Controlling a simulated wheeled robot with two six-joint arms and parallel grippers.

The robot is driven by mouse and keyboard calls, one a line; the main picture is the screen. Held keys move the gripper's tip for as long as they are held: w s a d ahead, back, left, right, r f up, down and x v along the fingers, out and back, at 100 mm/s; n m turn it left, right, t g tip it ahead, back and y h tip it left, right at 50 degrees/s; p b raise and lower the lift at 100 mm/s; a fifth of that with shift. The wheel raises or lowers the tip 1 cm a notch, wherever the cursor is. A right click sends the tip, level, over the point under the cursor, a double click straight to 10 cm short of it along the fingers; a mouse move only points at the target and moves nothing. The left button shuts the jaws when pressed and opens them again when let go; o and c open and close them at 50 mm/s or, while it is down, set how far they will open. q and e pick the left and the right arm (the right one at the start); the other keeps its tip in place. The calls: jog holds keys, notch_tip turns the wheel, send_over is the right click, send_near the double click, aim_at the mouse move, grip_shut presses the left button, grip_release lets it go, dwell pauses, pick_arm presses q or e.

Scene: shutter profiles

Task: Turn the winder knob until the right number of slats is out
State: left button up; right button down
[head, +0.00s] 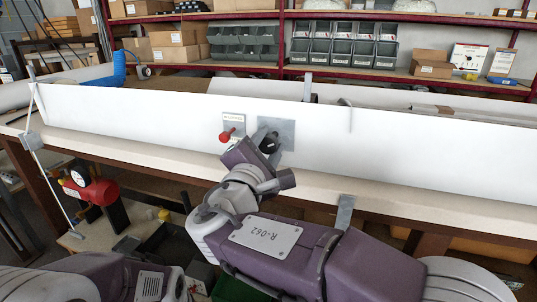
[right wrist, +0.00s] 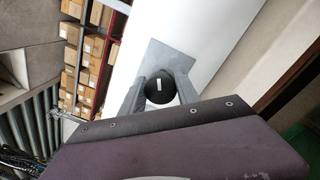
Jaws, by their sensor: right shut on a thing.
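The winder knob (right wrist: 160,91) is a round black knob with a white mark on its face, in front of a grey plate (right wrist: 174,54). In the head view the grey plate (head: 287,130) is on the long white panel, and the dark knob (head: 268,144) is partly hidden by my right gripper. My right gripper (right wrist: 159,90) has a finger on each side of the knob and is shut on it. My left gripper is not in view; only part of my left arm shows at bottom left. I cannot make out any separate slats.
A red-ended lever (head: 226,135) with a small label plate (head: 234,119) sits just left of the knob. The long white panel (head: 420,140) stands along the bench (head: 110,146). Shelves with boxes and bins (head: 350,45) are behind. A red device with a gauge (head: 92,190) is at left.

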jog(key=shift+f+m+b, duration=0.2)
jog(key=shift+m+b, duration=0.25)
jog(key=shift+m, duration=0.05)
jog(key=c, duration=0.9)
grip_release()
jog(key=shift+r, duration=0.1)
jog(key=p+v, duration=0.2)
jog(key=v, duration=0.7)
